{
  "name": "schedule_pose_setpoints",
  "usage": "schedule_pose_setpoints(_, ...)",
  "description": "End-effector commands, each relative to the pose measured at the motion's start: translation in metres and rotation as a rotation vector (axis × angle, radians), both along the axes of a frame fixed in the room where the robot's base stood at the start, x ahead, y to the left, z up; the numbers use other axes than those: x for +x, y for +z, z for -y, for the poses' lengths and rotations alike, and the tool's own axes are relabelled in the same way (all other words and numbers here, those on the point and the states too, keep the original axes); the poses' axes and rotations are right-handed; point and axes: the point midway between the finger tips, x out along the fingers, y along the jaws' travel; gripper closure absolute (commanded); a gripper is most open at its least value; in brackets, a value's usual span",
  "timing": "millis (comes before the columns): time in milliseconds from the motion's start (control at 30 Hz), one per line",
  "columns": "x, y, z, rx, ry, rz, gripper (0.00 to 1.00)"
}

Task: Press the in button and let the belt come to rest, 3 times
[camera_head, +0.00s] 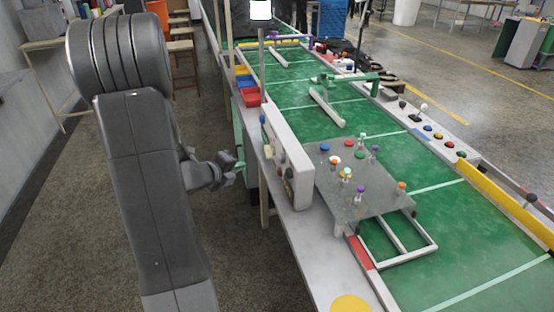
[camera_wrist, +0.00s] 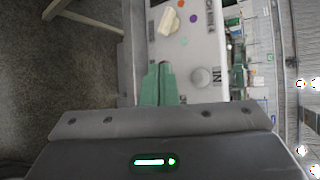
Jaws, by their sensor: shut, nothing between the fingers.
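The white control panel (camera_head: 288,150) stands upright at the near side of the belt, its face towards my gripper. In the wrist view its face (camera_wrist: 205,45) carries a round grey button (camera_wrist: 201,77) beside dark letters that seem to read IN. My gripper (camera_wrist: 160,68) is shut and empty, its green fingertips over the panel's edge, left of the grey button. I cannot tell whether they touch it. In the head view my gripper (camera_head: 240,166) is left of the panel. The green belt (camera_head: 465,222) has white cross lines; one frame does not show whether it moves.
The panel also has a beige block (camera_wrist: 167,22) and small coloured dots. A grey plate (camera_head: 340,185) with several coloured pegs sits over the belt. Coloured bins (camera_head: 250,97) stand beyond the panel. Buttons and levers line the far rail (camera_head: 425,125). The floor (camera_head: 215,245) by my arm is clear.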

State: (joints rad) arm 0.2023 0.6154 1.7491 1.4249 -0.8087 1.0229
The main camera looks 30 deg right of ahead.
Motion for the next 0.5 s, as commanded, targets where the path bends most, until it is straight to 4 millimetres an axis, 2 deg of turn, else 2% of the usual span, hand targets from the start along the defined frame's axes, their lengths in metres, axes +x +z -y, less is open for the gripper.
schedule_pose_setpoints(167, -0.003, 0.0, 0.013, -0.001, -0.004, 0.001, 1.0)
schedule_pose_setpoints(500, -0.015, 0.0, 0.059, 0.0, -0.003, 0.001, 1.0)
